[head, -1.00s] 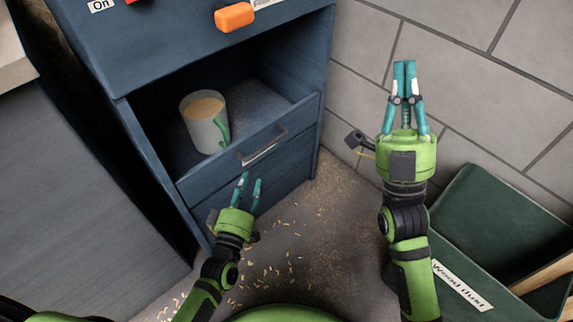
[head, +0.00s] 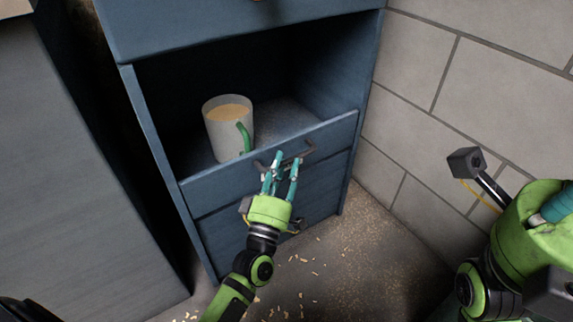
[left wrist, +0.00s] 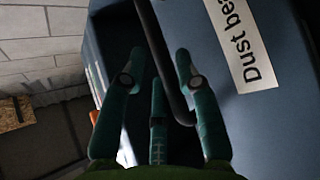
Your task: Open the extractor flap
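A blue front panel (head: 225,183) with a dark bar handle (head: 308,150) closes the lower front of the cabinet's open compartment; it appears to be the flap and stands upright. In the left wrist view the panel (left wrist: 262,115) carries a white label (left wrist: 245,45) reading "Dust be…", cut off. My left gripper (head: 280,165) is at the handle with its fingers apart. In the left wrist view the handle (left wrist: 160,50) runs down between the spread fingers. My right gripper (head: 558,205) is cut off at the right edge, its fingertips out of view.
A white mug (head: 228,130) with a green handle and a brown drink stands in the compartment just behind the panel. A block wall (head: 480,90) rises on the right. A grey cabinet (head: 70,180) stands on the left. Wood chips lie on the floor (head: 350,260).

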